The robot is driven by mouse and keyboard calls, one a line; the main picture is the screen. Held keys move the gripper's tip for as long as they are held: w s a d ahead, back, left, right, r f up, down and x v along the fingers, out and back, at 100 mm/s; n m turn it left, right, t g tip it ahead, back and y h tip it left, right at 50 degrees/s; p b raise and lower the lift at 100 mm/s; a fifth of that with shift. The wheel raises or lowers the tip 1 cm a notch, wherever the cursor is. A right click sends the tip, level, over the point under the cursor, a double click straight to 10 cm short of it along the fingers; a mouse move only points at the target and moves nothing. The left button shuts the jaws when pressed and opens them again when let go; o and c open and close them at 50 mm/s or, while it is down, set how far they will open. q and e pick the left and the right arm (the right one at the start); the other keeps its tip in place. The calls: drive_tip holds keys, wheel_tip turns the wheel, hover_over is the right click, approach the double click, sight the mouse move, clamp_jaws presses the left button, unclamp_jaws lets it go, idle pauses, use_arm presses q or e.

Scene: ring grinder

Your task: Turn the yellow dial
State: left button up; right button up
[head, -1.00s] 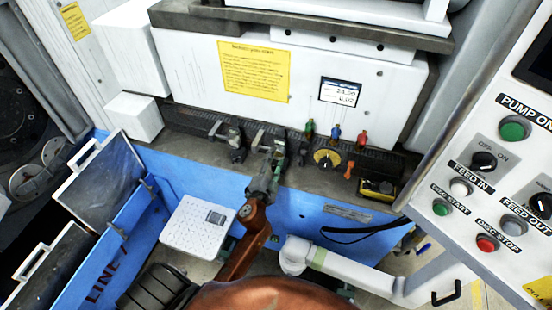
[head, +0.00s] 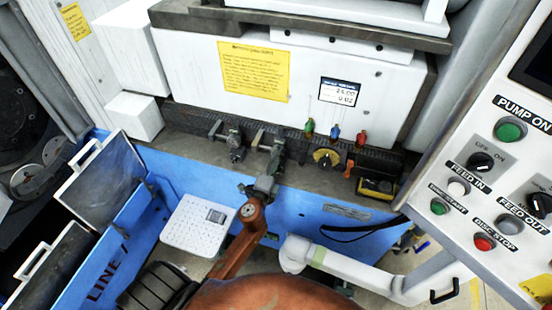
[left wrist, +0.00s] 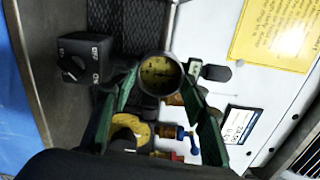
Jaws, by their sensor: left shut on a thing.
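The yellow dial (head: 323,153) with a dark knob sits on the machine's ledge in the head view, under the small display. In the left wrist view the yellow dial (left wrist: 141,130) is partly covered by a gripper finger. My left gripper (head: 264,187) is left of and below the dial in the head view, apart from it. In the left wrist view its green fingers close at the tips on a round piece with a dull yellow face (left wrist: 159,73). I cannot tell what this piece belongs to. My right gripper is not in view.
Green (head: 309,127), blue (head: 335,133) and red (head: 361,138) knobs stand behind the dial. Metal clamps (head: 235,140) are to its left and a yellow-black box (head: 377,187) to its right. A button panel (head: 490,190) fills the right side.

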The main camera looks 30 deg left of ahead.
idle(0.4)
use_arm(q)
drive_tip(key=o, duration=1.2)
drive_tip(key=shift+c, duration=0.2)
drive_tip(key=v, duration=1.2)
drive_tip(key=shift+a+f, duration=0.1)
drive_tip(key=shift+f, duration=0.05)
